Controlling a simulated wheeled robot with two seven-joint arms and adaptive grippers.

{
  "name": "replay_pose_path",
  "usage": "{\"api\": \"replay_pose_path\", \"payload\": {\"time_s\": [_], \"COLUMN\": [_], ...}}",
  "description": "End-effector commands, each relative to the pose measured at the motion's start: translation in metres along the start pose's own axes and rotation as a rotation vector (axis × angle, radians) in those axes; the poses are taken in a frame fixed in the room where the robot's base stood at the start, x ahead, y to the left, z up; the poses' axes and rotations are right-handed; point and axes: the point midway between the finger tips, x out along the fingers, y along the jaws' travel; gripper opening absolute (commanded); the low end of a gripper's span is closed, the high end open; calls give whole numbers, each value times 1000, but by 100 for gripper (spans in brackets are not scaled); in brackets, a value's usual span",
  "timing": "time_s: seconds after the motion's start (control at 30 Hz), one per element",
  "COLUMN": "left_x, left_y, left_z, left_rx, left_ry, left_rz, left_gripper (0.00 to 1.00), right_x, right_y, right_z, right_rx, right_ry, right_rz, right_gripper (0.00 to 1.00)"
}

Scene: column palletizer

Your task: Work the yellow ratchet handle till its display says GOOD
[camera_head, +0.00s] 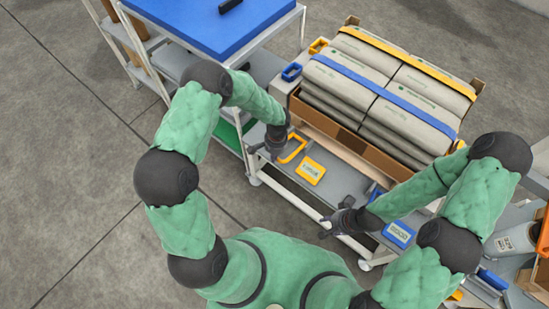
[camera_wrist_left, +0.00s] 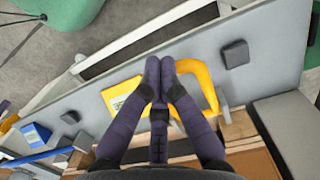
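The yellow ratchet handle (camera_head: 292,148) is a loop on the grey edge of the pallet station. It also shows in the left wrist view (camera_wrist_left: 208,82), partly hidden by my fingers. Its yellow display (camera_head: 311,169) lies just beside it; its text is too small to read. My left gripper (camera_head: 272,150) is at the handle's left side. In the left wrist view its fingers (camera_wrist_left: 160,75) are close together and appear shut on the handle; the contact itself is hidden. My right gripper (camera_head: 335,222) hangs empty-looking near the blue display (camera_head: 398,234); its finger opening is unclear.
Grey sacks under a yellow strap (camera_head: 405,62) and a blue strap (camera_head: 380,92) fill the pallet behind. A blue handle (camera_head: 375,194) is to the right. A blue-topped cart (camera_head: 215,25) stands close on the left. The floor at left is clear.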

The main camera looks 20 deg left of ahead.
Motion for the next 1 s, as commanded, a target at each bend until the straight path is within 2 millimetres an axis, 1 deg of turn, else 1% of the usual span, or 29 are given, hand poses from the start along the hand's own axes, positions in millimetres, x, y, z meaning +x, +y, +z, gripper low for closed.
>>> {"api": "replay_pose_path", "payload": {"time_s": [0.03,0.2,0.4,0.6,1.0], "left_x": [-10,-34,-54,-61,-61], "left_y": [0,0,0,0,0], "left_z": [9,30,47,54,54], "left_rx": [-1,0,0,0,0], "left_ry": [-4,-2,-2,-3,-2], "left_rz": [1,1,1,1,1], "left_gripper": [0,0,0,0,0], "right_x": [-6,-17,-25,-27,-27], "right_y": [-2,-6,-9,-10,-10], "right_z": [0,1,1,1,1], "right_rx": [0,0,0,0,0], "right_ry": [0,-1,-1,-1,-1], "right_rz": [0,0,0,0,0], "right_gripper": [40,40,40,40,40]}}
